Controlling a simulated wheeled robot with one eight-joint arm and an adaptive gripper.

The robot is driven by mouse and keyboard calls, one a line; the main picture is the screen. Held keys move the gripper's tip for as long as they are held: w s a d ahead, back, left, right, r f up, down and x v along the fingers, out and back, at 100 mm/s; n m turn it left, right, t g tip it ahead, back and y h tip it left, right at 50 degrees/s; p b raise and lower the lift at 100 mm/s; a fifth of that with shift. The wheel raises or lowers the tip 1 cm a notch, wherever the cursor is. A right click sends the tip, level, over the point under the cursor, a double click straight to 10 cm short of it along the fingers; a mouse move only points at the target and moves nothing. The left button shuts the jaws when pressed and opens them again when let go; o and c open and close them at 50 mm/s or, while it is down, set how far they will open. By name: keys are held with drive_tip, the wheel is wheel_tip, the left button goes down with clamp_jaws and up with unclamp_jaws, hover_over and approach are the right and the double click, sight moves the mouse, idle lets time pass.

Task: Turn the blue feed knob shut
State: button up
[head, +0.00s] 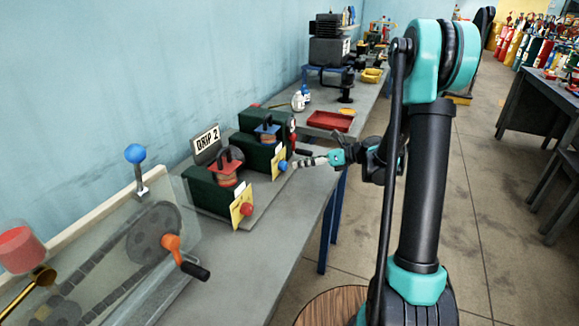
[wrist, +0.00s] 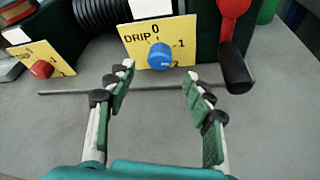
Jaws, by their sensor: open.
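The blue feed knob (wrist: 160,57) sits on a yellow dial plate (wrist: 135,42) marked DRIP, 0, 1 and 2. A pale mark shows on the knob's face, but I cannot tell which number it points to. In the head view the blue knob (head: 283,165) is on the front of the rear dark green unit (head: 257,146). My gripper (wrist: 158,78) is open and empty. Its two fingers point at the knob, one to each side in the wrist view, with the knob just beyond the tips. In the head view my gripper (head: 298,163) is close in front of the knob.
A red knob (head: 247,209) on its own yellow plate is on the nearer green unit. A red lever with a black grip (wrist: 235,72) hangs right of the blue knob. A thin rod (wrist: 75,91) lies on the grey bench. A red tray (head: 330,121) lies behind.

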sight(286, 166)
drive_tip(key=x, duration=0.5)
drive_tip(key=shift+a+f, duration=0.1)
drive_tip(key=shift+a, duration=0.25)
drive_tip(key=c, duration=1.2)
drive_tip(key=shift+o, duration=0.2)
drive_tip(key=shift+n, duration=0.3)
drive_tip(key=n+t, duration=0.1)
drive_tip(key=n+t+h, duration=0.1)
drive_tip(key=n, duration=0.1)
drive_tip(key=shift+s+a+n+t, duration=0.1)
drive_tip(key=shift+s+n+t, duration=0.1)
drive_tip(key=shift+n+t, duration=0.15)
drive_tip(key=n+t, duration=0.3)
drive_tip(key=n, duration=0.1)
drive_tip(key=shift+s+h, duration=0.15)
drive_tip(key=shift+h, duration=0.15)
